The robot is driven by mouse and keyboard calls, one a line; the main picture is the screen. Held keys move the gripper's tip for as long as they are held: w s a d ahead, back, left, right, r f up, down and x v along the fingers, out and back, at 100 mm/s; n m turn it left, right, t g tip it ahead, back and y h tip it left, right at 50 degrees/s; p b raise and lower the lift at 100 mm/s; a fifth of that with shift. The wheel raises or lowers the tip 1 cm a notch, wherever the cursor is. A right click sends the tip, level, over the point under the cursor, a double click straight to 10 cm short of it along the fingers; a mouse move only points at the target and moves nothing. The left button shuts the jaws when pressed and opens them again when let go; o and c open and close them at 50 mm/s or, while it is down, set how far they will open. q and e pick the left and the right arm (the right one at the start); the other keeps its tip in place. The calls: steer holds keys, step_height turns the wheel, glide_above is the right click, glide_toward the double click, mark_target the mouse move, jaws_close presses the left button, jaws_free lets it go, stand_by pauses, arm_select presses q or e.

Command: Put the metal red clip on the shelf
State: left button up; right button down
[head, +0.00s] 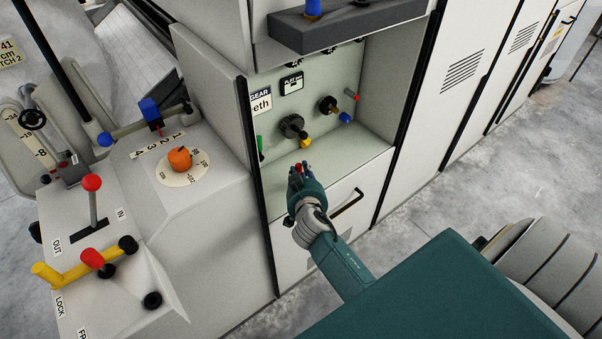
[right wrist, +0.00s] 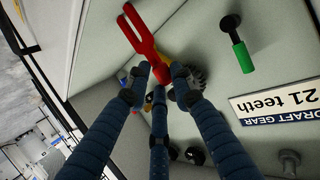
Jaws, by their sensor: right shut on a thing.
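My right gripper (head: 300,172) reaches into the open recess of the white cabinet, in front of its back panel. Its dark fingers are shut on the red clip (head: 299,167). In the right wrist view the fingers close around the clip's lower end, and the forked red clip (right wrist: 141,38) sticks out beyond them. In the head view the fingers hide most of it. A dark grey shelf (head: 365,26) juts out above the recess, higher than the gripper. The bare pale floor of the recess (head: 345,165) lies beside the hand. My left gripper is not in view.
The back panel bears a black gear (head: 292,126), a second knob (head: 327,104), a green handle (head: 260,146) and labels. A blue object (head: 313,8) stands on the dark shelf. A lever console with an orange dial (head: 180,158) stands at the left.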

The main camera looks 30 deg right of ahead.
steer(key=c, duration=1.5)
jaws_free()
steer(key=shift+f, duration=0.1)
steer(key=shift+r, duration=0.2)
steer(key=v, duration=1.2)
steer(key=shift+f+b, duration=0.1)
steer(key=shift+b, duration=0.2)
steer(key=shift+f, duration=0.1)
